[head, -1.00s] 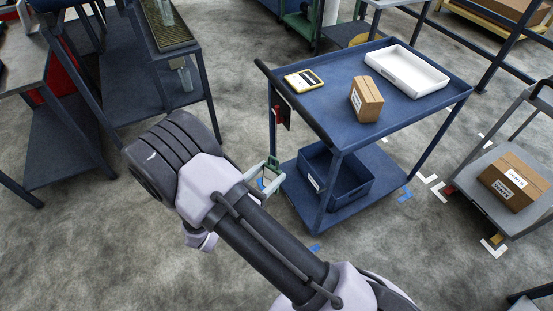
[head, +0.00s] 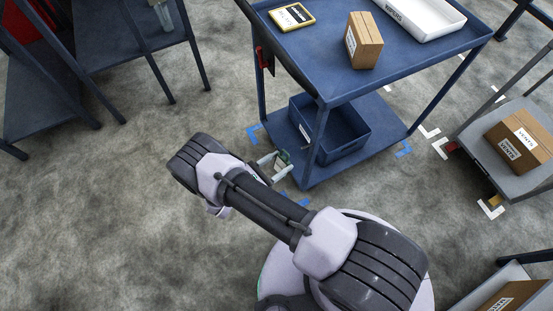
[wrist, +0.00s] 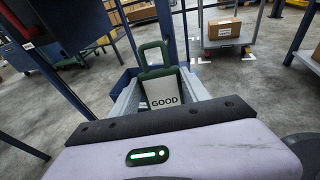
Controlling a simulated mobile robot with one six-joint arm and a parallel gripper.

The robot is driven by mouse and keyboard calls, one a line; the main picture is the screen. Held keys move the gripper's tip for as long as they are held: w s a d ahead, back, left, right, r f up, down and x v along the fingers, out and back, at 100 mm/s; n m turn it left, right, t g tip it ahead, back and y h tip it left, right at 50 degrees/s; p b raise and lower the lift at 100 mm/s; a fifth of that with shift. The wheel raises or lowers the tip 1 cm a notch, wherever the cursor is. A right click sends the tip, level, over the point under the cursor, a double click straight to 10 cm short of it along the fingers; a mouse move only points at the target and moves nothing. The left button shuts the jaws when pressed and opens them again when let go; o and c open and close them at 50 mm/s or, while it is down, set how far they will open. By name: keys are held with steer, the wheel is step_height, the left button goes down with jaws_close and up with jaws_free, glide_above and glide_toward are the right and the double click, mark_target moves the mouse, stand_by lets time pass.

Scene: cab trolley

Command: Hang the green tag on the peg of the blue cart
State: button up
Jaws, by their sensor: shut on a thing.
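My gripper (head: 270,168) is low, just off the near left corner of the blue cart (head: 310,60). It is shut on the green tag (head: 284,156). In the wrist view the green tag (wrist: 163,92) stands between the pale fingers, with a green loop on top and a white face reading GOOD. The tag is apart from the cart's upper deck, well below it. I cannot make out the peg itself.
On the cart's deck are a yellow-edged pad (head: 291,17), a carton (head: 364,40) and a white tray (head: 425,15). A blue bin (head: 345,135) sits on its lower shelf. A grey trolley (head: 490,125) with a carton stands right.

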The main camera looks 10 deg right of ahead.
steer(key=shift+s+d+p+x, duration=0.2)
steer(key=shift+s+x, duration=0.1)
steer(key=shift+x, duration=1.1)
steer(key=shift+s+d+p+x, duration=0.15)
steer(key=shift+s+x, duration=0.1)
steer(key=shift+x, duration=1.1)
steer(key=shift+s+d+p+x, duration=0.1)
steer(key=shift+s+d+x, duration=0.15)
steer(key=shift+x, duration=1.15)
steer(key=shift+r, duration=0.1)
steer(key=o, duration=1.4)
steer(key=shift+s, duration=0.1)
steer(key=shift+o, duration=0.2)
